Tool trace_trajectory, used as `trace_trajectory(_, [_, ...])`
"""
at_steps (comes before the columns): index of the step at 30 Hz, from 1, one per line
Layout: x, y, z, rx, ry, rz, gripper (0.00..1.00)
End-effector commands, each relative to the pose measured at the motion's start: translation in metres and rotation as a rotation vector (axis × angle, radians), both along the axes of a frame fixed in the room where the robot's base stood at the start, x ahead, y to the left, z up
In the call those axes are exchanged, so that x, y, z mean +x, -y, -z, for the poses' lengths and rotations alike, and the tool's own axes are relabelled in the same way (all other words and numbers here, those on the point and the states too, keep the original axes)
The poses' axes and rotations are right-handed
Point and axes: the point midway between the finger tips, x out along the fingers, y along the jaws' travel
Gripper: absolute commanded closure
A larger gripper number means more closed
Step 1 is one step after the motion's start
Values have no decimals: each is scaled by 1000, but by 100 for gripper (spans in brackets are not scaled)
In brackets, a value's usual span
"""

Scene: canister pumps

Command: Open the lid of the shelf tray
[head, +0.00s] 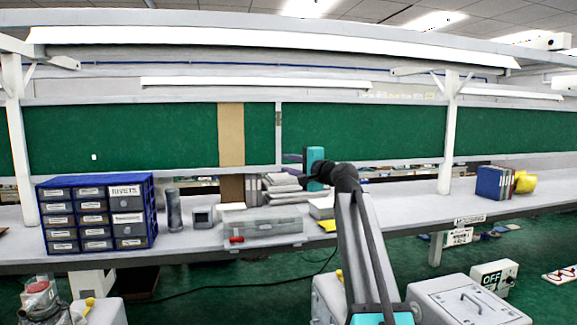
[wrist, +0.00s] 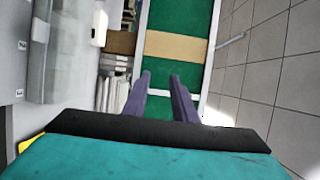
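The shelf tray appears to be the grey, partly see-through box (head: 264,226) on the bench in the head view, with a small red piece at its front left. Its flat top looks closed. In the wrist view a grey translucent box (wrist: 46,60), probably the same tray, stands sideways at the left. My gripper (head: 290,158) is raised above and behind the tray's right side, apart from it. In the wrist view its two purple fingers (wrist: 160,90) are spread with an empty gap between them.
A blue cabinet of labelled drawers (head: 97,213) stands left of the tray, with a dark cylinder (head: 174,210) and a small grey box (head: 203,217) between. White stacks (head: 286,188) lie behind it. Blue binders (head: 494,183) and a yellow object (head: 525,182) are far right. The bench between is mostly clear.

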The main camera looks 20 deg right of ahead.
Motion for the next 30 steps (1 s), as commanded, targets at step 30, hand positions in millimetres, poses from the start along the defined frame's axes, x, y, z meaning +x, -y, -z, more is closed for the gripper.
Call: trace_trajectory(30, [-123, 47, 0, -1, 0, 1, 75])
